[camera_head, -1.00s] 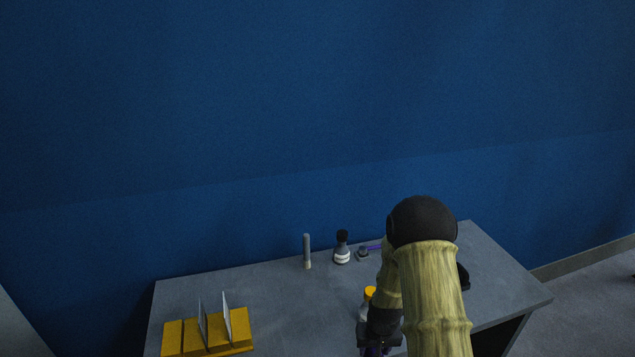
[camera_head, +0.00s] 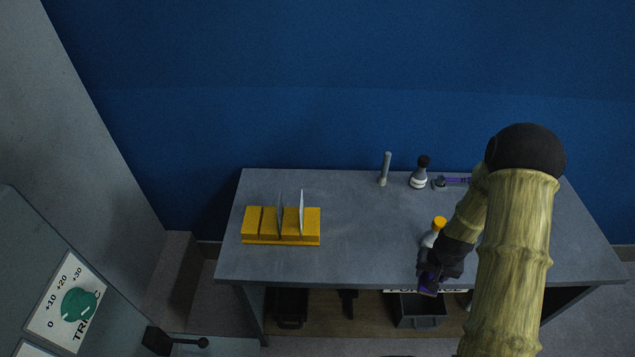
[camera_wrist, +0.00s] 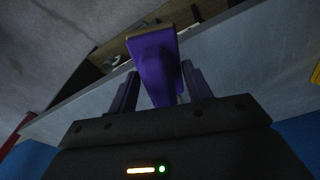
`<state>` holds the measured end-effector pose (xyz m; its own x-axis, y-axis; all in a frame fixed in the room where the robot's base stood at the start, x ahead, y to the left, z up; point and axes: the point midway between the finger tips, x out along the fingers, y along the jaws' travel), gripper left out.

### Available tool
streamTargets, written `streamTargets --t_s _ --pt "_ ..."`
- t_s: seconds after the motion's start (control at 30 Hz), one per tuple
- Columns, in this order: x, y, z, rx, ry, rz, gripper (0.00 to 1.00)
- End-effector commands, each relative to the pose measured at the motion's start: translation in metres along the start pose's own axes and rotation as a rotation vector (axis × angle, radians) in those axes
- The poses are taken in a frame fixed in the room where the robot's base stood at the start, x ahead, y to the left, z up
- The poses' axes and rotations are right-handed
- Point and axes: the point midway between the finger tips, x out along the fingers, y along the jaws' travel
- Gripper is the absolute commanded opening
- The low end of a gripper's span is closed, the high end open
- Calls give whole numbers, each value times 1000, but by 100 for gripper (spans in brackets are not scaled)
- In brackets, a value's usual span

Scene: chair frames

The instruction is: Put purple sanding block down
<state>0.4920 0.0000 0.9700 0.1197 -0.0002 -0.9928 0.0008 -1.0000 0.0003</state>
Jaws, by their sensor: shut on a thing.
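The purple sanding block (camera_wrist: 156,68) is between my gripper's fingers (camera_wrist: 158,88) in the wrist view, and the jaws are shut on it. In the head view the purple block (camera_head: 428,284) shows small below my dark gripper (camera_head: 432,272), at the front edge of the grey table (camera_head: 340,258). The block appears held in the air near that edge; its exact height cannot be told. My arm hides part of the table's right side.
A white bottle with an orange cap (camera_head: 433,234) stands close behind my gripper. A yellow slotted rack (camera_head: 281,238) holds upright sheets at left. The table's middle is clear.

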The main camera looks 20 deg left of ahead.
Motion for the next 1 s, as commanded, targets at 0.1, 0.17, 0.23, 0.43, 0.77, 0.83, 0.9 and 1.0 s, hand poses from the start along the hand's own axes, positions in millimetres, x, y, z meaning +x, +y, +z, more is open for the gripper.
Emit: streamTargets --t_s 0.1,0.17,0.23,0.43,0.77,0.83,0.9,1.0 --pt "0 -1 0 -1 1 0 17" --pt "0 0 0 -1 1 0 17" --pt "0 1 0 2 1 0 17" --pt "8 4 1 8 0 1 17" --pt "51 0 6 1 1 0 17" --pt "52 -1 6 0 1 0 17" --pt "50 -1 6 -1 1 0 17" --pt "49 -1 6 -1 1 0 17"
